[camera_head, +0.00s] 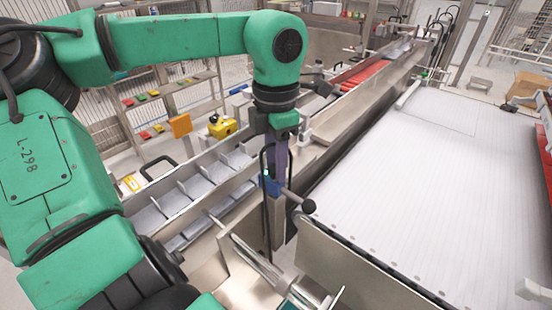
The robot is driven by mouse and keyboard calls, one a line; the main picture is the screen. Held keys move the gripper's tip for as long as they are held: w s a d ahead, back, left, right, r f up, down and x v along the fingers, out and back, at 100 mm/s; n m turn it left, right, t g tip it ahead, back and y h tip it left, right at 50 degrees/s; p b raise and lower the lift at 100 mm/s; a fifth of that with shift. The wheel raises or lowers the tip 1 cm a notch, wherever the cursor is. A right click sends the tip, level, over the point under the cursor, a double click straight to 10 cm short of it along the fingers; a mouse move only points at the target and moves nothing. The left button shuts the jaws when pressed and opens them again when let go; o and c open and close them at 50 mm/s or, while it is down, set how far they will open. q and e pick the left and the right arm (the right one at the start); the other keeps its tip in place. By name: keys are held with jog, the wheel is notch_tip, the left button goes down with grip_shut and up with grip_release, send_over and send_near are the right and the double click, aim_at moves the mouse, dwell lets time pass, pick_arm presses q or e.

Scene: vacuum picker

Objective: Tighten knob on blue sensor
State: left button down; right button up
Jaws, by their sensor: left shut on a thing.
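The blue sensor (269,186) is a small blue block near the middle of the view, beside the end of the metal channel. My left arm reaches over from the left, and its gripper (277,180) points down at the sensor. The fingers are closed right at the sensor's upper right side, on what seems to be its knob. The knob itself is hidden by the fingers, so its turn cannot be seen. My right gripper is not in view.
A black ball-ended rod (309,206) sticks out just right of the sensor. A wide white conveyor (415,190) fills the right side. A metal channel with compartments (190,190) runs on the left. A yellow device (222,128) stands behind.

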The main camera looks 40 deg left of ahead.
pick_arm(q)
jog(key=m, duration=0.3)
jog(key=m+p, duration=0.1)
jog(key=m, duration=0.3)
jog(key=shift+w+r, duration=0.1)
jog(key=shift+r, duration=0.1)
jog(key=m+p, duration=0.1)
jog(key=m, duration=0.5)
jog(key=shift+m, duration=0.3)
jog(key=c, duration=0.5)
grip_release()
jog(key=shift+f, duration=0.1)
notch_tip(320, 180, up, 15)
jog(key=shift+f, duration=0.2)
